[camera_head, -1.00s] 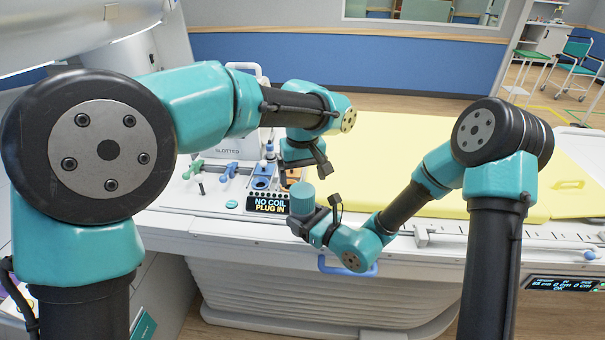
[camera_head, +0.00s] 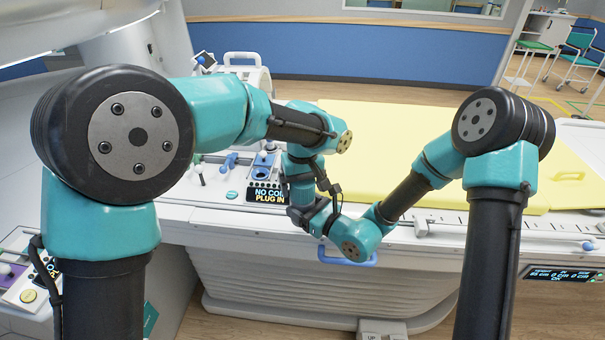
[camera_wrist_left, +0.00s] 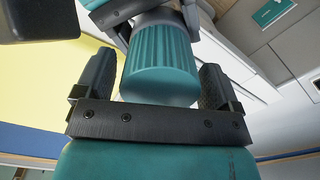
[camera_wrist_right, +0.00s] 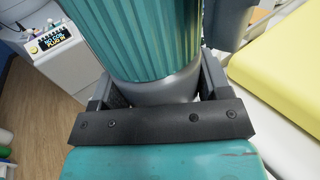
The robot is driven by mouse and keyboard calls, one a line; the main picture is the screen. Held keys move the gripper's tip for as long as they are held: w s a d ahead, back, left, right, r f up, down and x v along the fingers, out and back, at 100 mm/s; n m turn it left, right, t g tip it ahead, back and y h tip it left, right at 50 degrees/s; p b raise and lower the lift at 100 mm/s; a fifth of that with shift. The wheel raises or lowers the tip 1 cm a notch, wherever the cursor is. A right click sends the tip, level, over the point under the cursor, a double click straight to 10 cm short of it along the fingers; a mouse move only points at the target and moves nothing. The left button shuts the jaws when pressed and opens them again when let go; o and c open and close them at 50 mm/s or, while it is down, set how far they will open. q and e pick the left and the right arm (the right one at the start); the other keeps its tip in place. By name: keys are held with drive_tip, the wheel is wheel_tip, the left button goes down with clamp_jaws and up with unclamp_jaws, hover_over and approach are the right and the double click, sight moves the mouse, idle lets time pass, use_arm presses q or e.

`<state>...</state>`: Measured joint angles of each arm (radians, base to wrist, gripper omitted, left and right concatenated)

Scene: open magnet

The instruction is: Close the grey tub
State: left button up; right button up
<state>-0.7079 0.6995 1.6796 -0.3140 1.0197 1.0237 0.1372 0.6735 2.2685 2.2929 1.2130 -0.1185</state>
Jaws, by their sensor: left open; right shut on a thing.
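The grey tub (camera_wrist_right: 160,92) is held in my right gripper (camera_wrist_right: 160,80), which is shut on its smooth grey body. A teal ribbed lid (camera_wrist_left: 160,62) sits on the tub; how tightly it is seated I cannot tell. My left gripper (camera_wrist_left: 157,72) is open, with one finger on each side of the lid and a visible gap beside them. The lid's ribbed side also fills the top of the right wrist view (camera_wrist_right: 140,35). In the head view the two wrists meet in front of the bed, and they mostly hide the tub and lid.
A yellow mat (camera_head: 400,140) covers the bed behind my arms. A coil panel with a lit sign (camera_head: 268,194) stands just left of my grippers. A blue handle (camera_head: 347,257) is on the bed's front edge below them. Open floor lies in front.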

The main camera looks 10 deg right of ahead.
use_arm(q)
drive_tip(key=shift+f, duration=0.65)
drive_tip(key=shift+c, duration=0.4)
drive_tip(key=c, duration=0.8)
drive_tip(key=shift+c, duration=0.2)
drive_tip(key=shift+m, duration=0.3)
